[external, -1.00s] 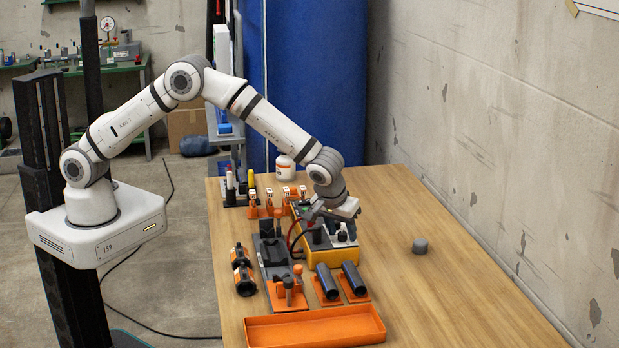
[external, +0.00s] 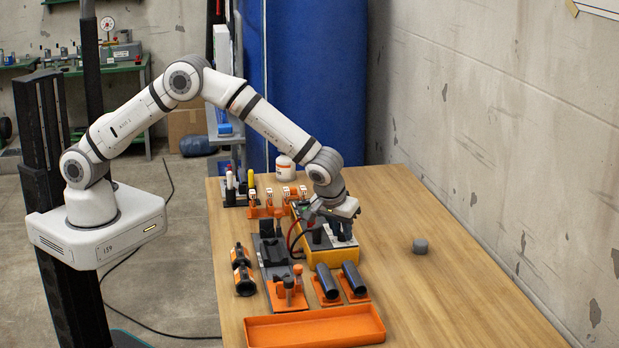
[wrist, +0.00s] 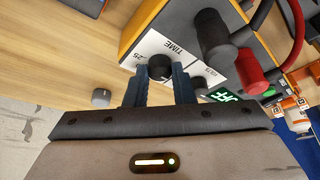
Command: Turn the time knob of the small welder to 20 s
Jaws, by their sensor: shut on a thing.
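The small welder (external: 318,258) is a yellow box with a pale top panel, standing on the wooden table. In the wrist view its panel (wrist: 150,44) reads TIME, with a 25 mark beside a round black time knob (wrist: 159,66). My gripper (wrist: 165,72) points down at the panel, with its two dark fingers on either side of the time knob, shut on it. It also shows over the welder in the external view (external: 341,236). The knob's pointer and most of its scale are hidden.
Black and red cable plugs (wrist: 250,72) rise from the welder close to my gripper. Black pipe pieces on orange holders (external: 326,284), a clamp fixture (external: 274,258) and an orange tray (external: 314,326) stand nearby. A grey cylinder (external: 420,246) stands on the clear right side.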

